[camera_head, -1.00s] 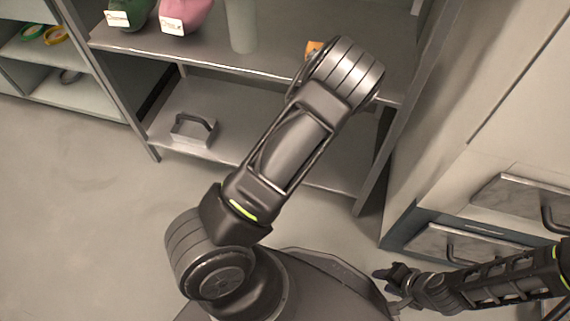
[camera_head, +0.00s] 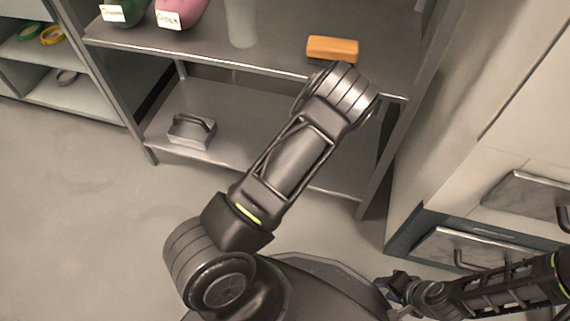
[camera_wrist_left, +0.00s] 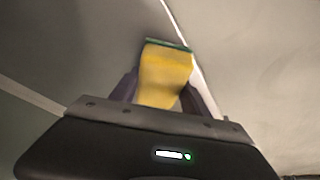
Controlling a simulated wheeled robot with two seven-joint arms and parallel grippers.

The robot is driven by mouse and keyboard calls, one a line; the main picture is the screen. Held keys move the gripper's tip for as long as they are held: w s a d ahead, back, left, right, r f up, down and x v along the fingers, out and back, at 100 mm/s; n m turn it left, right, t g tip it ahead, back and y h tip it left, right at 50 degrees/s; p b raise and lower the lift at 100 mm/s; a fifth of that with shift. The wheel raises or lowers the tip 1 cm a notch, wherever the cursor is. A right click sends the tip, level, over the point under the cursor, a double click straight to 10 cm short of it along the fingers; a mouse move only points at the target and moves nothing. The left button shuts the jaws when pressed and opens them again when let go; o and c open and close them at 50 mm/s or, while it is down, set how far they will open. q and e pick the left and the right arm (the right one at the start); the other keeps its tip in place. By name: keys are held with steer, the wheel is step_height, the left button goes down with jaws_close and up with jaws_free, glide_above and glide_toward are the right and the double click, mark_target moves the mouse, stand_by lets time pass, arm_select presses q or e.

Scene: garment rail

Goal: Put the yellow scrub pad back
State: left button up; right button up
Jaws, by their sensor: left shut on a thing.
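The yellow scrub pad (camera_wrist_left: 165,75), with a dark green layer along one edge, shows in the left wrist view. My left gripper (camera_wrist_left: 163,90) is shut on it, one finger on each side. In the head view the left arm reaches up towards the shelf unit, but its gripper and the pad are hidden there. My right gripper (camera_head: 391,284) is at the lower right, in front of the drawers; it is too small and dark to tell whether it is open.
An orange block (camera_head: 332,49) lies on the upper shelf (camera_head: 280,58) near a pale cylinder (camera_head: 241,22), a pink item (camera_head: 181,12) and a green item (camera_head: 124,10). A grey handled box (camera_head: 191,131) stands on the lower shelf. Drawers (camera_head: 463,247) are at the right.

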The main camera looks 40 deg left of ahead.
arm_select(q)
steer(key=shift+f, duration=0.3)
steer(key=shift+f, duration=0.15)
steer(key=o, duration=1.3)
steer(key=shift+d+r+p, duration=0.2)
steer(key=shift+r+p, duration=0.2)
steer(key=shift+r, duration=0.3)
steer(key=p+v, duration=0.5)
steer(key=v, duration=0.6)
